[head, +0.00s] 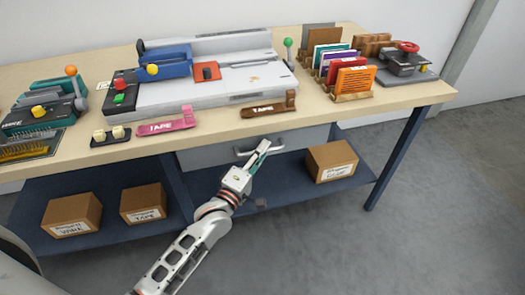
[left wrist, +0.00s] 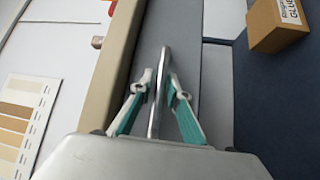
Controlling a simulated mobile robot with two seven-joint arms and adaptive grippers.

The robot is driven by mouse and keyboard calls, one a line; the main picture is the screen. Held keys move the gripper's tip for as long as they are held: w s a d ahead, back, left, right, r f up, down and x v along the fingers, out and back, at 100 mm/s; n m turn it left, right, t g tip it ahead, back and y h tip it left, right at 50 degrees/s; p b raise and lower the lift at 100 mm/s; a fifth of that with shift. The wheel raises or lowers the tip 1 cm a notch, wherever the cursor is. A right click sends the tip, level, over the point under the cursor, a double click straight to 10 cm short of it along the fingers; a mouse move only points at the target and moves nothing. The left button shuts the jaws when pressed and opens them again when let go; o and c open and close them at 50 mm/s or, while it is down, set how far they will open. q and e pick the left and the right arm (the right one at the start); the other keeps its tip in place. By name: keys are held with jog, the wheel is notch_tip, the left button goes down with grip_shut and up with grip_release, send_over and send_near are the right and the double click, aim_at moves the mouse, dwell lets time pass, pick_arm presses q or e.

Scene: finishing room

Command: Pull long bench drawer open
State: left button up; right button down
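The long drawer (head: 213,156) has a plain grey front under the bench top. It looks shut, with no gap seen at its top edge. Its silver bar handle (head: 243,152) is at the middle of the front. My left gripper (head: 264,147) is at the right part of this handle. In the left wrist view the handle (left wrist: 154,125) runs between the two teal-padded fingers (left wrist: 160,78). The fingertips close in on either side of it, with no clear gap. The drawer front (left wrist: 185,40) is just beyond. My right gripper is not in view.
The wooden bench top (head: 215,138) overhangs the drawer and carries a pink tape holder (head: 167,125) and a brown one (head: 268,106) near its edge. Cardboard boxes (head: 331,160) stand on the blue lower shelf (head: 285,185). The floor in front at right is clear.

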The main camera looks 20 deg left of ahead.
pick_arm(q)
grip_shut()
jog(key=shift+s, duration=0.1)
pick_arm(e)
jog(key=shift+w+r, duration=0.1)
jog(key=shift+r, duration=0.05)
